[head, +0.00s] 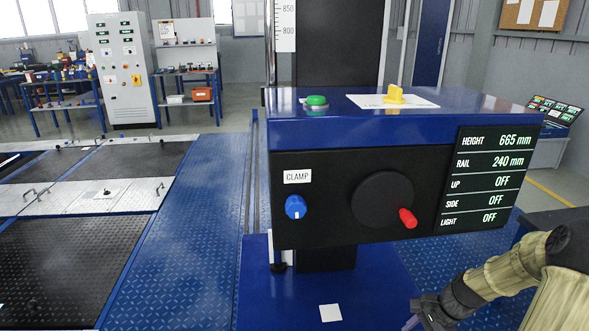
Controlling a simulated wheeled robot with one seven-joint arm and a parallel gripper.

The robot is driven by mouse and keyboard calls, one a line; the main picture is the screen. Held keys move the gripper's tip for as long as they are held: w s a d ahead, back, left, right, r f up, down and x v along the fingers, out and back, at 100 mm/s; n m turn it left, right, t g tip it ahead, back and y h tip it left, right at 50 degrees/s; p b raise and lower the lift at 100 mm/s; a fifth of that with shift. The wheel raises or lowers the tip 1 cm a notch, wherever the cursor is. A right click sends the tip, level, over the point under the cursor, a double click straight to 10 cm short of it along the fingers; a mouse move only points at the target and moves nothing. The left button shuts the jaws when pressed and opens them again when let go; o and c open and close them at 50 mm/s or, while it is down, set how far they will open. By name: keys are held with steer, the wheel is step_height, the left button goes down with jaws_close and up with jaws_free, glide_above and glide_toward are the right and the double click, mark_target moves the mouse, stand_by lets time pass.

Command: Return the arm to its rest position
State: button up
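My arm, with tan covered links, is at the lower right of the head view, in front of and below the right part of the blue and black control unit (330,200). My gripper (416,322) is at the bottom edge, partly cut off, and points down and to the left. I cannot tell whether its fingers are open or shut. It appears apart from the red crank handle (408,218) and the blue clamp knob (295,207).
The unit has a green button (317,101), a yellow knob (395,94) and a display (487,179) reading height 665 mm, rail 240 mm, up, side and light OFF. Blue tread plate (200,215) lies left. A grey cabinet (123,70) and workbenches stand behind.

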steer(key=s+a+r+n+h, duration=0.1)
steer(key=s+a+r+n, duration=0.25)
steer(key=a+n, duration=0.2)
steer(key=s+a+r+n+t+h, duration=0.1)
steer(key=s+a+r+n+h, duration=0.1)
steer(key=a+r+n, duration=0.4)
steer(key=s+a+r+n+h, duration=0.1)
steer(key=s+a+r+n, duration=0.15)
steer(key=a+n, duration=0.35)
step_height(320, 180, up, 29)
steer(key=m+p, duration=0.1)
steer(key=p, duration=2.7)
steer(key=shift+s+a+f+p, duration=0.2)
steer(key=shift+s+a+p, duration=0.2)
steer(key=shift+a, duration=0.05)
steer(key=shift+m, duration=0.25)
